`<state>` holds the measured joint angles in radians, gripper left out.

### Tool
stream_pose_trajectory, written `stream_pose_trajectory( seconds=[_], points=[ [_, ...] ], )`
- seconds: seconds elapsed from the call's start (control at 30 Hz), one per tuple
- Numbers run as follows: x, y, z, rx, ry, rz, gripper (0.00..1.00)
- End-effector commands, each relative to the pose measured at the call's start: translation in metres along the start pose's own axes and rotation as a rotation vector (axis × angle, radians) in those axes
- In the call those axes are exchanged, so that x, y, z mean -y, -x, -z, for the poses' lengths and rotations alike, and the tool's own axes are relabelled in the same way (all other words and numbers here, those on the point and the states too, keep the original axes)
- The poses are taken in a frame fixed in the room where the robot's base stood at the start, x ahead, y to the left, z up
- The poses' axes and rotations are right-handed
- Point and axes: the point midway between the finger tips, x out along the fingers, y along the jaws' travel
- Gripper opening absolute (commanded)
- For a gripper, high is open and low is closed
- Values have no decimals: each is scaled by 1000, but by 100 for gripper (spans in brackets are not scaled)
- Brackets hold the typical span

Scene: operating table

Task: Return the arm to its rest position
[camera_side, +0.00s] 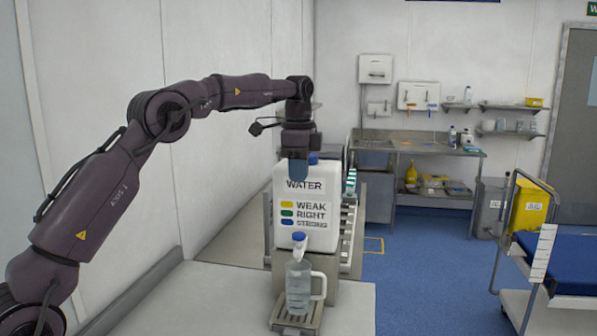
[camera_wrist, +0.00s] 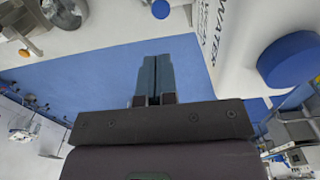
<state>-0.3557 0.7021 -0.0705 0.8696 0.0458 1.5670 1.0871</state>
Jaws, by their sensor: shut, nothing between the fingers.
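My gripper (camera_side: 298,172) is shut and empty, pointing down at the end of my raised, bent arm. In the side view it appears in front of or close by the upper left of the white water container (camera_side: 290,245); the exact gap cannot be told. In the wrist view the two blue-grey fingers (camera_wrist: 156,80) lie together with nothing between them. The container's blue cap (camera_wrist: 290,60) and white body show at the right of that view.
A clear jug (camera_side: 299,285) stands on a drip tray (camera_side: 297,318) under the container's blue-topped tap (camera_side: 299,240). The white counter (camera_side: 215,300) left of it is bare. A steel bench (camera_side: 430,148) stands behind, and a blue-topped trolley (camera_side: 560,258) at the right.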

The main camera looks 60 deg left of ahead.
Motion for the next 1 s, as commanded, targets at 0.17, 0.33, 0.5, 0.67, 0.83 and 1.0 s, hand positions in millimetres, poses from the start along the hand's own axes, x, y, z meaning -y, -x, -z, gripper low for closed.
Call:
stream_pose_trajectory(
  seconds=[0.17,0.33,0.5,0.67,0.83,1.0],
  points=[
    [0,0,0,0,0,0,0],
    [0,0,0,0,0,0,0],
    [0,0,0,-1,13,1,0],
    [4,-14,3,-14,159,16,0],
    [-23,-31,-1,-16,382,17,0],
    [-75,-18,-6,-54,562,58,0]
  ],
)
